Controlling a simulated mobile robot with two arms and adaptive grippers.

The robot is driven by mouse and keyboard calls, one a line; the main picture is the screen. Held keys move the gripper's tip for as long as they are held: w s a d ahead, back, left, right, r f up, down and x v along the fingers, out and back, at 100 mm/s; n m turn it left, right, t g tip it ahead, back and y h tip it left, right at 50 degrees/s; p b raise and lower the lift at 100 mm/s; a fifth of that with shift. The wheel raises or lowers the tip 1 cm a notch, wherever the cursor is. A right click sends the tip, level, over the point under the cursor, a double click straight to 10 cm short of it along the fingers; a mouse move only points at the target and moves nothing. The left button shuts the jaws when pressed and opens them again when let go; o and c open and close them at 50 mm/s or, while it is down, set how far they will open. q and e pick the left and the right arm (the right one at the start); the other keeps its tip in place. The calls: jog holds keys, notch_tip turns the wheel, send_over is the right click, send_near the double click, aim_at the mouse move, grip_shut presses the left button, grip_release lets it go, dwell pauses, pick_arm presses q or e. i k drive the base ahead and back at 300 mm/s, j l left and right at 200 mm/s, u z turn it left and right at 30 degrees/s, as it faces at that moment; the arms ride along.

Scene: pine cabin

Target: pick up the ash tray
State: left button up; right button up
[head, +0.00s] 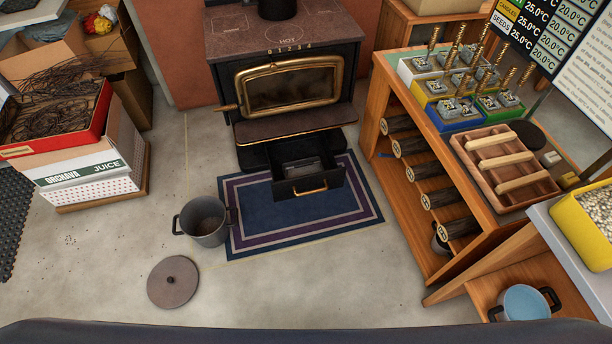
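The black stove (285,85) stands at the back centre. Below it a black drawer (310,192) with a brass handle sticks out at the front, over the rug. It looks like the ash tray, or holds it: a grey shape (298,168) shows inside, too small to make out. Its back end is hidden under the stove. Neither of my grippers is in view.
A grey two-handled pot (204,238) stands open at the rug's (300,219) left edge. Its round lid (173,282) lies on the floor. Boxes (95,185) stand left, a wooden workbench (400,215) right. Floor in front of the rug is clear.

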aim_at(312, 164)
jog(key=i+j+z, duration=0.2)
jog(key=i, duration=0.25)
jog(key=i+j+z, duration=0.15)
jog(key=i, duration=0.3)
